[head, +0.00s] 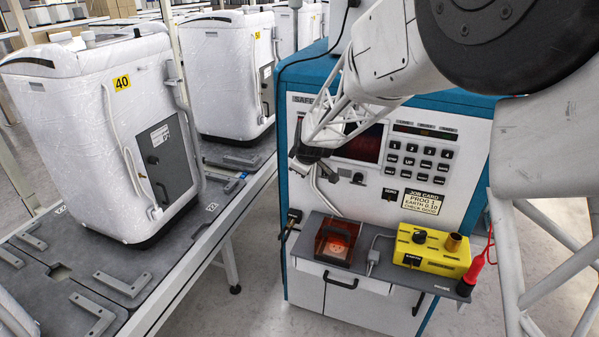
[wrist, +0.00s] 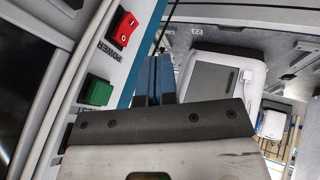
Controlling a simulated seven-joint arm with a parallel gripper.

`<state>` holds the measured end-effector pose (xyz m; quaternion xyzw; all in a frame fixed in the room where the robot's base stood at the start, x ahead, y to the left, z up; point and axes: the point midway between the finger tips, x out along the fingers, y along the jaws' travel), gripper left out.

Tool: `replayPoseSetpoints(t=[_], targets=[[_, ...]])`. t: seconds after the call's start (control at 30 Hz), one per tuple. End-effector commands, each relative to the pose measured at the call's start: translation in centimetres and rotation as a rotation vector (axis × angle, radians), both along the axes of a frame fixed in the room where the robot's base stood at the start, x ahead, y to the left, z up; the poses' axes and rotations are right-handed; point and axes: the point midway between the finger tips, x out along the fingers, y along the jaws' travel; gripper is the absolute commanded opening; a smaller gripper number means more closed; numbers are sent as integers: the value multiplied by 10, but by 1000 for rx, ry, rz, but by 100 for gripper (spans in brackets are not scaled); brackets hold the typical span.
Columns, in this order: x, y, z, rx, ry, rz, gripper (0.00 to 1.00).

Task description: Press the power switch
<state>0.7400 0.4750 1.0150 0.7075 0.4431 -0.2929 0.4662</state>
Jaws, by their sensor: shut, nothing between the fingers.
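The power switch (wrist: 122,30) is a red rocker with white marks in the wrist view, on the tester's light panel beside the label POWER. My gripper (wrist: 158,60) shows there with narrow blue fingers together and nothing between them. The fingers are right of the switch and appear apart from it; the exact gap is hard to judge. In the head view my gripper (head: 300,160) is in front of the left part of the tester (head: 460,150). The switch cannot be made out there, where my arm covers part of the panel.
A green button (wrist: 97,92) is below the switch in the wrist view. A shelf on the tester holds a box with an orange-lit lid (head: 335,243) and a yellow box (head: 432,250) with a red probe (head: 478,265). Wrapped white machines (head: 95,130) stand on the conveyor at left.

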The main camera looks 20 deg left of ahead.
Motion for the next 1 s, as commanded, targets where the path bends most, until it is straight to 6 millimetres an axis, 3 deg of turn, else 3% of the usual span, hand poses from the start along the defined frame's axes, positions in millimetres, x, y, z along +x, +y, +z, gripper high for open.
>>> replayPoseSetpoints(t=[0.2, 0.4, 1.0], targets=[[-10, -8, 20, 2, -2, 0, 0], [-16, -12, 28, 0, 0, 0, 0], [-19, -13, 26, 2, -3, 0, 0]])
